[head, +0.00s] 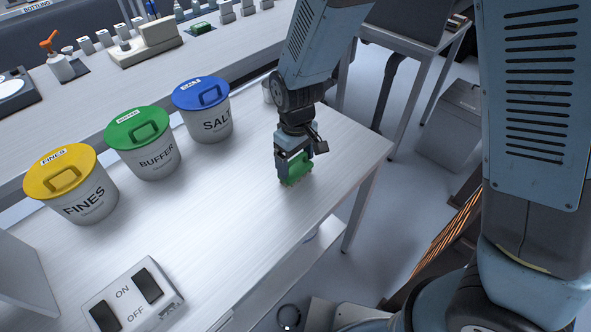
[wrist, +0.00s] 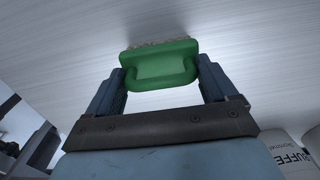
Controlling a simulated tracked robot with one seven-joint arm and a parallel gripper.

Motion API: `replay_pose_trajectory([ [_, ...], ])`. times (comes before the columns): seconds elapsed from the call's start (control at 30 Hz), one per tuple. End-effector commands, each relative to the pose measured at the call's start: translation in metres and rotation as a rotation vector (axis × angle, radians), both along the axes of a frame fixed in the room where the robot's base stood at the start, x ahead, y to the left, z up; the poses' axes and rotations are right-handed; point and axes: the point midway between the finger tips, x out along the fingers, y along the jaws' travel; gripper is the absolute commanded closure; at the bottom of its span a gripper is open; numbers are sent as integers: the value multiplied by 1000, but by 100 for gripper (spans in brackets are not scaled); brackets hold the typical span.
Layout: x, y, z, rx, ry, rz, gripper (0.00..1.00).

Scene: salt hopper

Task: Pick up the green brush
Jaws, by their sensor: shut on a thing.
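The green brush (head: 298,169) is between the fingers of my gripper (head: 294,164), near the right end of the white table. In the wrist view the brush (wrist: 160,66) has a green body with a looped handle, and pale bristles show along its far edge. My gripper (wrist: 160,80) is shut on it, one finger at each side. In the head view the brush is at or just above the table top; I cannot tell whether it touches. The fingers hide part of it.
On the table (head: 230,215) stand a yellow-lidded FINES bucket (head: 84,198), a green-lidded BUFFER bucket (head: 155,160) and a blue-lidded SALT bucket (head: 212,123). An ON/OFF switch box (head: 132,298) sits at the front left. The table top around my gripper is clear.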

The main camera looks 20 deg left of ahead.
Motion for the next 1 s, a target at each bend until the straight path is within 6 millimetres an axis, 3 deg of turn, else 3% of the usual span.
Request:
replay_pose_trajectory([
  [0.27, 0, 0, 4, 1, 0, 0, 46],
  [0.5, 1, 0, 34, 5, -3, 0, 46],
  [1.0, -30, -61, 99, 3, -1, -3, 46],
])
